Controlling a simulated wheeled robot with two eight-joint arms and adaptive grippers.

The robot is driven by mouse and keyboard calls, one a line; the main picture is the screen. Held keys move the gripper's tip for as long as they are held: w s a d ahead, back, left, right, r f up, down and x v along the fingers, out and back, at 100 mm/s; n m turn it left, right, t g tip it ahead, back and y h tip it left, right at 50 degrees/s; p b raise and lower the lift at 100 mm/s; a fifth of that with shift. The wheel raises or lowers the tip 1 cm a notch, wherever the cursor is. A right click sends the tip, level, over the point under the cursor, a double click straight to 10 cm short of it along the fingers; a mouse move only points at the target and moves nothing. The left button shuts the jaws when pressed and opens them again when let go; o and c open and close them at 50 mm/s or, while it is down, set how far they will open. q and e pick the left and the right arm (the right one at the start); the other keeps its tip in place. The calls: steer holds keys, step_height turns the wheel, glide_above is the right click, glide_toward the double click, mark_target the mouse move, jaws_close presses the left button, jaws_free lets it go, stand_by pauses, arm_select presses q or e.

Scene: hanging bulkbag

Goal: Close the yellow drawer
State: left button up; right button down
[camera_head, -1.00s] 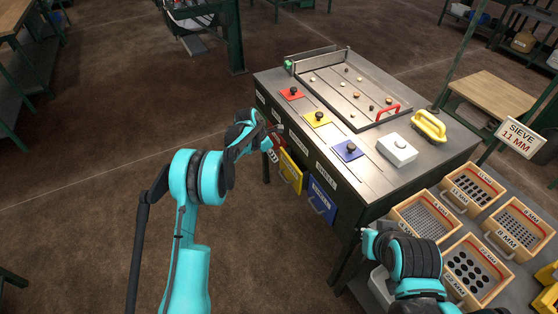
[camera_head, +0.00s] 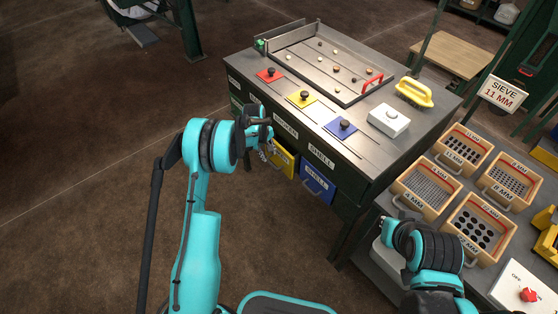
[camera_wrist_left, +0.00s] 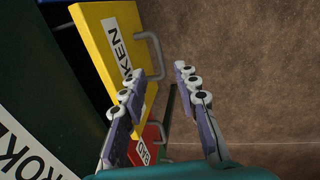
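The yellow drawer (camera_head: 284,161) is in the front of the dark cabinet, partly hidden by my left gripper in the head view. In the left wrist view, its yellow front (camera_wrist_left: 107,48) carries a label and a grey handle (camera_wrist_left: 154,56), and seems to stand out from the dark cabinet face. My left gripper (camera_head: 267,135) is beside the yellow drawer. The left wrist view shows its two fingers (camera_wrist_left: 160,82) apart with nothing between them, the left one overlapping the drawer front's edge. My right arm is at the lower right; its fingers are not clear.
The blue drawer (camera_head: 317,181) is right of the yellow one. A red drawer (camera_wrist_left: 146,146) shows below in the wrist view. The cabinet top (camera_head: 352,140) holds coloured plates with knobs and a tray. Sieves (camera_head: 478,228) lie at right. Floor left of the cabinet is clear.

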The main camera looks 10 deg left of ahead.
mark_target(272, 164)
arm_select(q)
steer(key=f+b, duration=0.1)
steer(key=f, duration=0.1)
steer(key=f+b, duration=0.1)
steer(key=f, duration=0.2)
steer(key=w+d+f, duration=0.1)
steer(key=f, duration=0.1)
steer(key=shift+f+b, duration=0.15)
steer(key=shift+b, duration=0.25)
steer(key=shift+c, duration=0.4)
jaws_close()
